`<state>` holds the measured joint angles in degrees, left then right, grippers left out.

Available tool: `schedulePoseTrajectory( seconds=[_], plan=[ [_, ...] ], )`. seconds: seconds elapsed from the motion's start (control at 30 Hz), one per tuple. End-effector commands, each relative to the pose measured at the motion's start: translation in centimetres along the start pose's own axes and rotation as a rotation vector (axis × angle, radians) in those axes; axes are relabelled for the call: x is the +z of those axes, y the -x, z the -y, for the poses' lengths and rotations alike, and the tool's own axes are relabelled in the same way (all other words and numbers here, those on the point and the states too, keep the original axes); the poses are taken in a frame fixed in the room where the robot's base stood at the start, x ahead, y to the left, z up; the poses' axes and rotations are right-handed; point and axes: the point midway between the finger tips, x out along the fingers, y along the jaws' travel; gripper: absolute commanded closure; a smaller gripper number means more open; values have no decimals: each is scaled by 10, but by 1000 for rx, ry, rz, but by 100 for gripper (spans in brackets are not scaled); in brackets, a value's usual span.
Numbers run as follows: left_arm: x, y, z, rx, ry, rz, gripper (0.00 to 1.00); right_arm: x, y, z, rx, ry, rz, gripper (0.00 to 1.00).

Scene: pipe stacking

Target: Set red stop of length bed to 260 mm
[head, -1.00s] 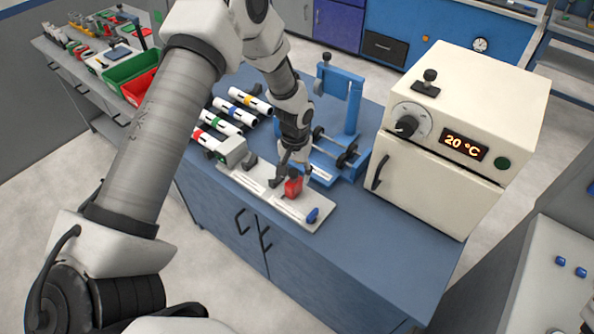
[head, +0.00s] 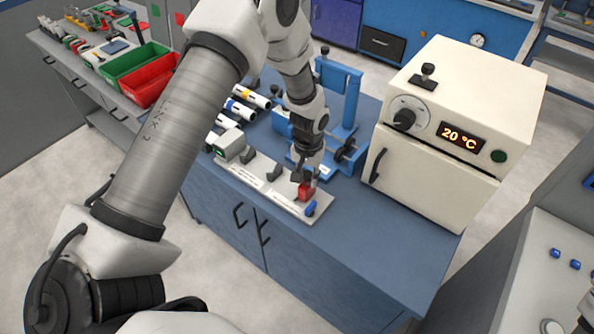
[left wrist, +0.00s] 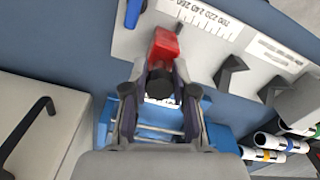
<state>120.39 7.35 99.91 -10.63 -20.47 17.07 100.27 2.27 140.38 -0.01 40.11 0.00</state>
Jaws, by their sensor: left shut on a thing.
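The length bed (head: 243,175) is a pale plate along the bench's front edge, with a printed scale (left wrist: 203,17). The red stop (head: 306,193) sits near its right end, close beside a blue lever (head: 311,208). My left gripper (head: 305,176) reaches down from above and is shut on the red stop. In the left wrist view the fingers (left wrist: 160,92) close around a dark round knob at the near end of the red stop (left wrist: 163,48). The stop lies by the left end of the scale; its exact reading is unclear.
A cream oven (head: 450,130) showing 20 °C stands right of the bed. A blue stand (head: 345,100) with rollers is behind it. Several white pipes with coloured bands (head: 238,110) lie at the back left. The bench front right (head: 380,250) is clear.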

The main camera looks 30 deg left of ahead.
Motion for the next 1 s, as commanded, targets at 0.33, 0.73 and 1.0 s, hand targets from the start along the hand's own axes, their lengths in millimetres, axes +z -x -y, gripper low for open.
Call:
schedulePoseTrajectory(
  seconds=[0.33, 0.73, 1.0],
  plan=[
    [3, -2, -4, -1, 1, 5, 100, 0, -1, 0, 0, 0, 0, 100],
    [2, 0, -4, -1, 1, 3, 47, 0, 0, 0, 0, -1, 0, 100],
    [1, 43, -6, -1, 0, -1, 47, 0, 0, 0, 0, 0, 0, 100]
  ],
)
